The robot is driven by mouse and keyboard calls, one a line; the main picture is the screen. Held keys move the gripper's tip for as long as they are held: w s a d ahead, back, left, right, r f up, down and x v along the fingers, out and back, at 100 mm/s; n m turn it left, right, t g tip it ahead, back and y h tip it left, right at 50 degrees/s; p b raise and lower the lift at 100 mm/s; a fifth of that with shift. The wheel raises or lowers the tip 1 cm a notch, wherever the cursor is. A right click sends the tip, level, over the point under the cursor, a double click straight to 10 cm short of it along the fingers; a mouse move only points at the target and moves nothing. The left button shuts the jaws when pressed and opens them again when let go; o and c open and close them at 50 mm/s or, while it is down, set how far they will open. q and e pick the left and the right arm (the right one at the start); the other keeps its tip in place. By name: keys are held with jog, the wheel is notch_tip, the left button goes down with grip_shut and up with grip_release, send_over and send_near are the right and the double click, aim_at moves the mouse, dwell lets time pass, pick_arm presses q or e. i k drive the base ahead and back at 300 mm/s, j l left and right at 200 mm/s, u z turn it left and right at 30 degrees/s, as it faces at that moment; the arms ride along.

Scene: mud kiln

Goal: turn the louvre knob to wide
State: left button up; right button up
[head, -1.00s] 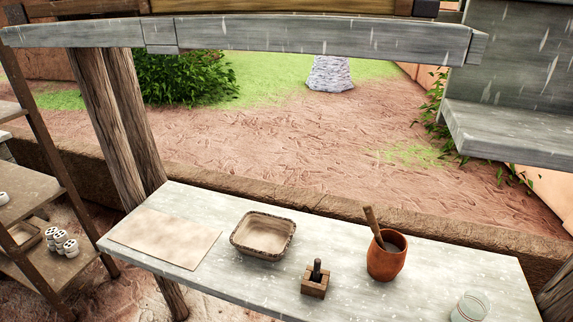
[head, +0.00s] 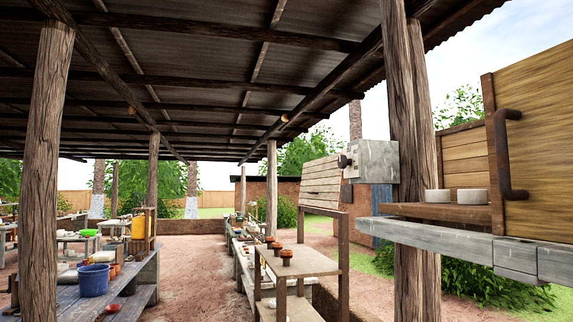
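A pale slatted louvre panel (head: 320,183) stands right of the middle in the head view, some way off. A small dark knob (head: 344,161) shows at its right edge, against a grey box (head: 374,161) by a wooden post. The knob is too small to tell which way it points, and no marks beside it are legible. Neither of my grippers is in view.
A low wooden table (head: 300,262) with small brown pots stands below the louvre. Posts (head: 409,150) and a grey ledge (head: 470,246) with a wooden cabinet (head: 535,150) are at the right. A bench with a blue bucket (head: 93,280) is at left. Bare ground (head: 195,270) lies between.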

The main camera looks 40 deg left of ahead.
aim_at(343, 162)
jog(key=u, duration=1.15)
